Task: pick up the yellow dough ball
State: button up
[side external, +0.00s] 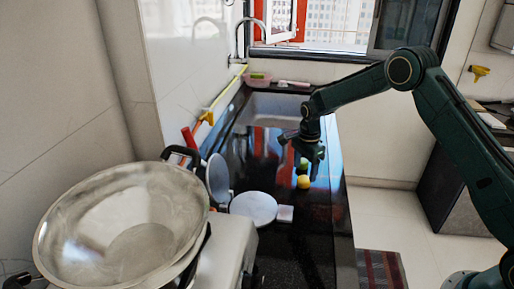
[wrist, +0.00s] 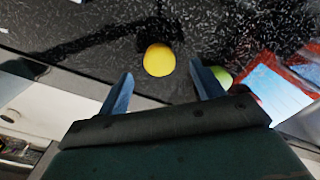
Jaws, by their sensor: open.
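The yellow dough ball (side external: 304,182) rests on the black counter (side external: 296,238). In the wrist view the yellow dough ball (wrist: 159,60) shows whole, beyond the fingertips and between their lines. My gripper (side external: 312,170) is open over the counter beside the ball in the side view. In the wrist view my gripper (wrist: 160,78) has its two blue fingers spread apart, with nothing held. A green ball (side external: 304,163) lies close behind the yellow one, and the green ball (wrist: 223,76) is partly hidden by the right finger in the wrist view.
A large metal bowl (side external: 125,222) stands at the front left. A round white lid or plate (side external: 254,207) and a small white block (side external: 285,214) lie left of the ball. The sink (side external: 270,110) is behind. The counter's front part is clear.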

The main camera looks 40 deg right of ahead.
aim_at(303, 184)
jog(key=shift+f, duration=2.2)
jog(key=c, duration=1.1)
jog(key=shift+o, duration=0.2)
jog(key=shift+r, duration=0.15)
notch_tip(303, 184, up, 20)
